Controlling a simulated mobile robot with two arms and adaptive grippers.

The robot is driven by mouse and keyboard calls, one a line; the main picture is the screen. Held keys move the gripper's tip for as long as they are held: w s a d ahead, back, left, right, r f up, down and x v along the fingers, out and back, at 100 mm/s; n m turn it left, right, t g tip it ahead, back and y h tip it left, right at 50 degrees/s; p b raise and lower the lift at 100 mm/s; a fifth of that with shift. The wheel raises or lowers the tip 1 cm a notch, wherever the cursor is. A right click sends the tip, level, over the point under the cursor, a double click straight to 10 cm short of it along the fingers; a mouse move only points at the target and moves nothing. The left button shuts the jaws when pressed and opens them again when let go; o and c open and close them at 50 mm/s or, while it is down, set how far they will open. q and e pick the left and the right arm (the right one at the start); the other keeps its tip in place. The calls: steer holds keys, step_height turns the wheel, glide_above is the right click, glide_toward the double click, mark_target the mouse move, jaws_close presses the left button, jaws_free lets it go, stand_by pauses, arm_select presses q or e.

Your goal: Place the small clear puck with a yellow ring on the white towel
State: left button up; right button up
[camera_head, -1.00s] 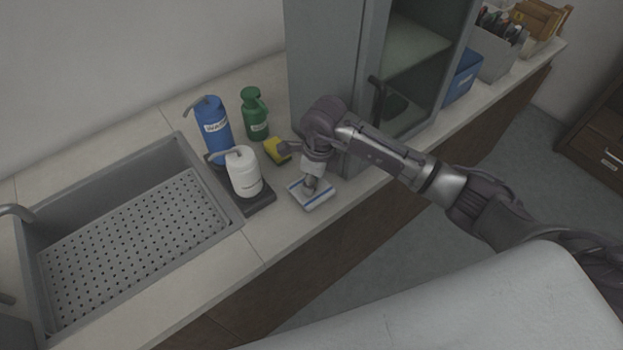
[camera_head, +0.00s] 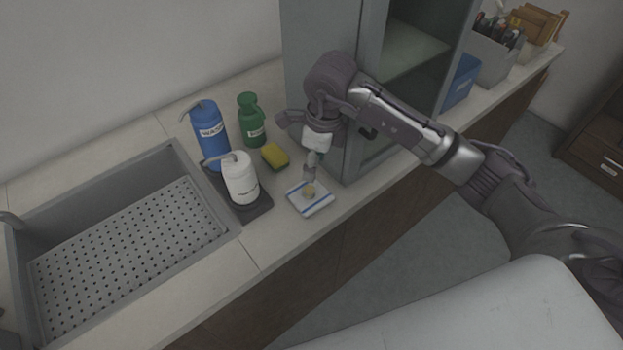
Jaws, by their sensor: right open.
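The white towel (camera_head: 318,207) with blue stripes lies folded on the counter, right of the dark tray. A small yellowish puck (camera_head: 309,191) rests on the towel near its middle. My right gripper (camera_head: 311,172) is open just above the puck and points down. It looks apart from the puck, though the gap is small. The ring and the clear part of the puck are too small to tell apart. My left gripper is not in view.
A yellow sponge (camera_head: 275,156) and a green bottle (camera_head: 250,120) are behind. A grey cabinet (camera_head: 318,65) stands close behind my right arm; a sink (camera_head: 130,235) is left.

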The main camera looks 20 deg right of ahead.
steer(key=shift+s+d+r, duration=0.1)
steer(key=shift+d+r, duration=0.05)
steer(key=shift+r, duration=1.3)
